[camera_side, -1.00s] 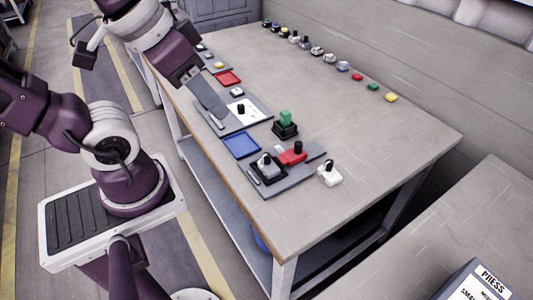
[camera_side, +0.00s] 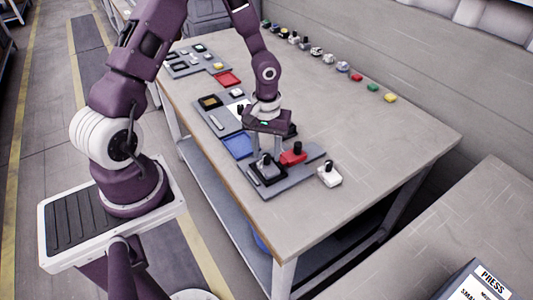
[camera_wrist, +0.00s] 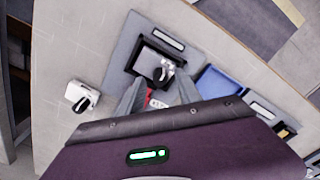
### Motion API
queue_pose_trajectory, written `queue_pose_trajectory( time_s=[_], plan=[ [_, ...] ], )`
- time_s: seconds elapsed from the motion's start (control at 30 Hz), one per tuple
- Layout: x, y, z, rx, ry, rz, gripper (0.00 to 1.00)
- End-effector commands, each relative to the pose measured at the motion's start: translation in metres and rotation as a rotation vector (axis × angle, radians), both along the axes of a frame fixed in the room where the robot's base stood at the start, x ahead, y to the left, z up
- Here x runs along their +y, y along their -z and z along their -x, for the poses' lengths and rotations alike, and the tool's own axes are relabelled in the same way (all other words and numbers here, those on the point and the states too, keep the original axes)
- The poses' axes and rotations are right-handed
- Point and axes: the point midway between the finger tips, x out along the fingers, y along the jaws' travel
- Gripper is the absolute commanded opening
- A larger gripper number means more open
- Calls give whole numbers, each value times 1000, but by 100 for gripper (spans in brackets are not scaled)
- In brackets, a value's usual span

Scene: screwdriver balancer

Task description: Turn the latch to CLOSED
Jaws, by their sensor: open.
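A grey board (camera_side: 288,184) lies near the table's front edge. On it sits a black square mount with a grey metallic piece (camera_side: 266,167), which also shows in the wrist view (camera_wrist: 165,70) with a dark knob. A red piece with a black knob (camera_side: 293,157) is at the board's right. I cannot tell for sure which piece is the latch, and no OPEN or CLOSED mark is readable. My gripper (camera_side: 266,153) points down above the board, fingers apart and empty. In the wrist view its fingertips (camera_wrist: 158,83) flank the near side of the black mount; part of the red piece is hidden there.
A white block with a black knob (camera_side: 329,173) stands right of the board. A blue tray (camera_side: 238,145) and red tray (camera_side: 228,78) lie to the left and back. Several small parts line the table's rear. The table's right side is clear.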

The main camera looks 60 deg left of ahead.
Motion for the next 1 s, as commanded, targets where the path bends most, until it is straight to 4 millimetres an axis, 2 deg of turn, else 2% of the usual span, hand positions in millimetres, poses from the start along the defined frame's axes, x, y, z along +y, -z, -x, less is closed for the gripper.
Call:
queue_pose_trajectory(
  time_s=[0.13,0.37,0.57,0.6,1.0],
  plan=[
    [0,13,0,1,1,-1,41],
    [0,14,0,-1,1,-1,41],
    [0,14,0,-1,1,-1,2],
    [0,14,0,-1,1,-1,0],
    [0,14,0,1,51,-1,0]
  ],
)
